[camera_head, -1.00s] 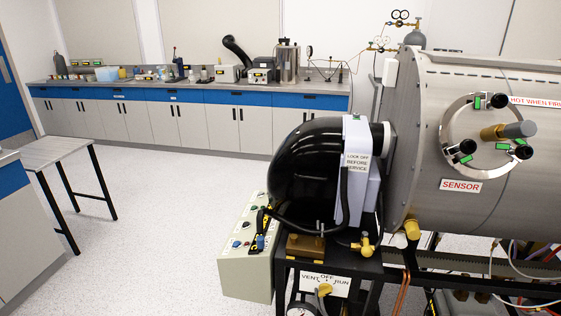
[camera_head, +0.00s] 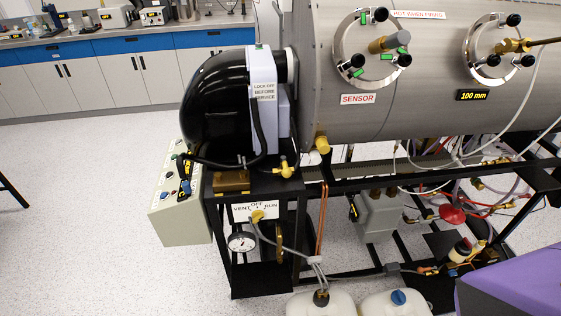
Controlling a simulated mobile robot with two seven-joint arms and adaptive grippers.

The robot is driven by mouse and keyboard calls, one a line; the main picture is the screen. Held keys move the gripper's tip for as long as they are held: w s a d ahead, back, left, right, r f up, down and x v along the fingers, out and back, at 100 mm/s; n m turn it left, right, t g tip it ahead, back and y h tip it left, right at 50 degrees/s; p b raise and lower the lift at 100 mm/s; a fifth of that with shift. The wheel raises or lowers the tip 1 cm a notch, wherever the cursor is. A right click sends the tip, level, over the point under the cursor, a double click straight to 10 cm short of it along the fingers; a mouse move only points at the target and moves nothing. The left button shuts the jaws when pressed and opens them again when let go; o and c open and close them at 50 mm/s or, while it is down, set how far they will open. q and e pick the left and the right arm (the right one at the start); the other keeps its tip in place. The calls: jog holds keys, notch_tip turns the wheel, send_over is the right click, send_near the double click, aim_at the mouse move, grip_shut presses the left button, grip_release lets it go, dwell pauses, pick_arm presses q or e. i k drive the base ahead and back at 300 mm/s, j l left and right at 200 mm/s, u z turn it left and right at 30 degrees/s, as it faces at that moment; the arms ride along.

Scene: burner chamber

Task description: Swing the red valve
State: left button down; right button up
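A red part (camera_head: 452,214), which looks like the red valve's handle, sits low under the right half of the large metal chamber (camera_head: 420,85). It lies among hoses and pipes inside the black frame. It is small in the picture, and I cannot tell which way it is turned. Neither of my grippers is in view.
A black-domed burner (camera_head: 215,108) and a control box (camera_head: 178,200) stand at the left end of the frame (camera_head: 250,285). White jugs (camera_head: 322,303) stand on the floor in front. A purple block (camera_head: 515,280) fills the lower right corner.

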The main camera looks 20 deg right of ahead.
aim_at(528, 195)
jog(key=z, duration=0.4)
jog(key=l+z, duration=0.25)
jog(key=z, duration=0.15)
jog(key=l+z, duration=0.55)
jog(key=z, duration=0.2)
jog(key=i+l+z, duration=0.1)
jog(key=l, duration=0.25)
jog(key=i+l+z, duration=0.1)
jog(key=l, duration=0.25)
jog(key=i+l+z, duration=0.15)
jog(key=i+l, duration=0.2)
jog(key=l, duration=0.15)
jog(key=i+l, duration=0.15)
jog(key=l, duration=0.25)
jog(key=i+l+z, duration=0.4)
jog(key=i, duration=0.5)
jog(key=i+z, duration=0.35)
jog(key=i, duration=0.55)
jog(key=i+u, duration=0.2)
jog(key=i, duration=0.3)
jog(key=i+l+u, duration=0.2)
jog(key=i, duration=0.25)
jog(key=i+l+u, duration=0.25)
jog(key=i, duration=0.2)
jog(key=i+l+u, duration=0.15)
jog(key=u, duration=0.25)
jog(key=i+l+u, duration=0.2)
jog(key=u, duration=0.25)
jog(key=i+l+u, duration=0.4)
jog(key=k+j, duration=0.1)
